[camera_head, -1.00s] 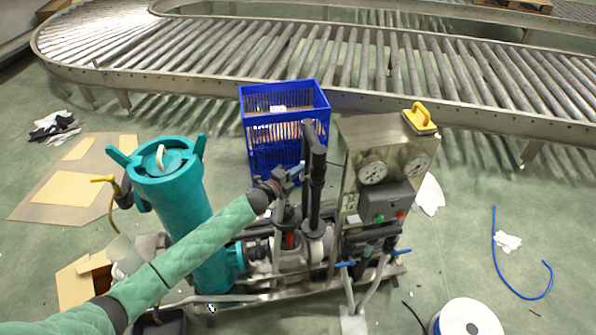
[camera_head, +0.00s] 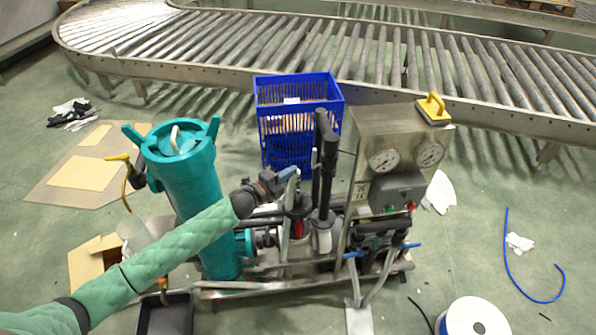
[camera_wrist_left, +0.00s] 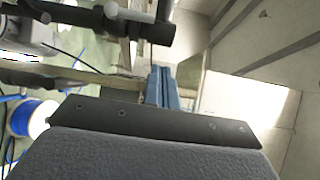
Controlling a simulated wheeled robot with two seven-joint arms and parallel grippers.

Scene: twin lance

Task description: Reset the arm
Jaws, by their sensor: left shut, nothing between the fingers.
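My left arm, in a quilted green sleeve, comes in from the lower left in the head view. Its gripper (camera_head: 289,174) is in front of the pump skid, close to the black vertical pipes (camera_head: 325,165), and is shut with nothing in it. I cannot tell whether it touches the pipes. In the left wrist view its blue-grey fingers (camera_wrist_left: 163,88) lie side by side. The teal filter housing (camera_head: 185,190) stands to the left of the gripper. The steel control box (camera_head: 392,135) with two gauges is to its right. My right gripper is not in view.
A blue crate (camera_head: 298,82) stands behind the skid, before a roller conveyor (camera_head: 300,55). A yellow-handled tool (camera_head: 433,108) lies on the control box. A black tray (camera_head: 165,317) and cardboard (camera_head: 85,262) are at lower left. A white spool (camera_head: 472,318) and blue hose (camera_head: 508,265) lie on the right floor.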

